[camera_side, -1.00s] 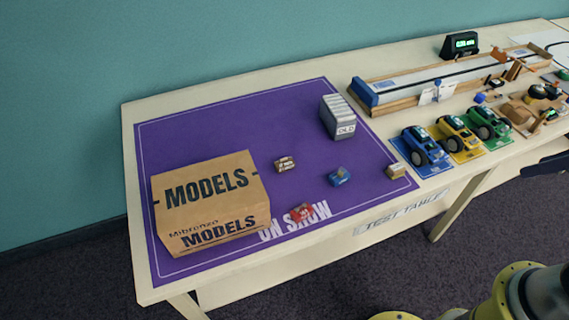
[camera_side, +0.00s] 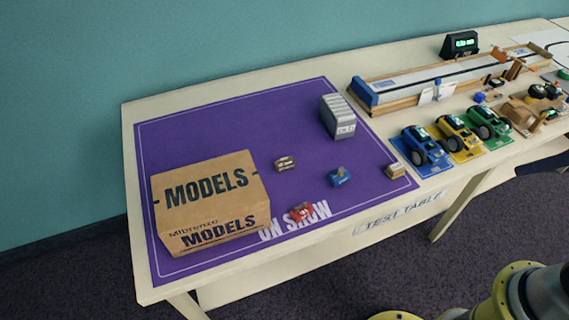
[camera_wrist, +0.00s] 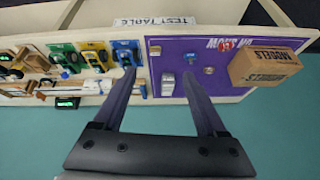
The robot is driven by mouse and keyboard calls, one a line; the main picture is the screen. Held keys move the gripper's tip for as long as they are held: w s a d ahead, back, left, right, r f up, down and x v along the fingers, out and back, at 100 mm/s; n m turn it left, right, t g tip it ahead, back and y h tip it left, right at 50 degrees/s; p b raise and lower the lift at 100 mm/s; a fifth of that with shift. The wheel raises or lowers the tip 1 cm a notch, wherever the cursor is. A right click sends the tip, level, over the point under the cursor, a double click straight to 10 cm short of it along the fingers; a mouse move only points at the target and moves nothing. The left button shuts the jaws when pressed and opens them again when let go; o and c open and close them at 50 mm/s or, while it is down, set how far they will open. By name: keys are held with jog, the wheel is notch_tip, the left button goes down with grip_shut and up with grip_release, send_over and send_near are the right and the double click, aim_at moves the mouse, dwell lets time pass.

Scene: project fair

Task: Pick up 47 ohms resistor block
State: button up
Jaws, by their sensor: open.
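Several small blocks lie apart on the purple mat (camera_side: 225,125): a brown-and-pale one (camera_side: 285,164), a blue one (camera_side: 340,178), a red one (camera_side: 301,212) and a tan one (camera_side: 395,171) at the right edge. Their markings are too small to read, so I cannot tell which is the 47 ohms block. In the wrist view the tan block (camera_wrist: 155,50), blue block (camera_wrist: 190,57), red block (camera_wrist: 225,45) and brown-and-pale block (camera_wrist: 208,70) show beyond my gripper (camera_wrist: 158,73). My gripper is open and empty, above the table; the side view does not show it.
A cardboard MODELS box (camera_side: 210,200) stands at the mat's left. A grey box (camera_side: 338,117) stands at its back right. Model cars (camera_side: 425,148) and a wooden track (camera_side: 440,78) with a lit display (camera_side: 460,44) fill the table's right. The mat's back left is clear.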

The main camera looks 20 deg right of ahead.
jog(key=w+a+r+m+t+y, duration=0.15)
jog(key=w+a+r+m, duration=0.25)
jog(key=w+r+m, duration=0.65)
jog(key=m+g+y, duration=0.3)
jog(key=m+g, duration=0.3)
send_over(282, 163)
jog(key=s+d, duration=0.1)
jog(key=d, duration=0.2)
notch_tip(282, 163, down, 35)
jog(key=shift+n+t, duration=0.25)
jog(key=shift+d+x, duration=0.2)
jog(key=shift+x, duration=3.15)
grip_shut()
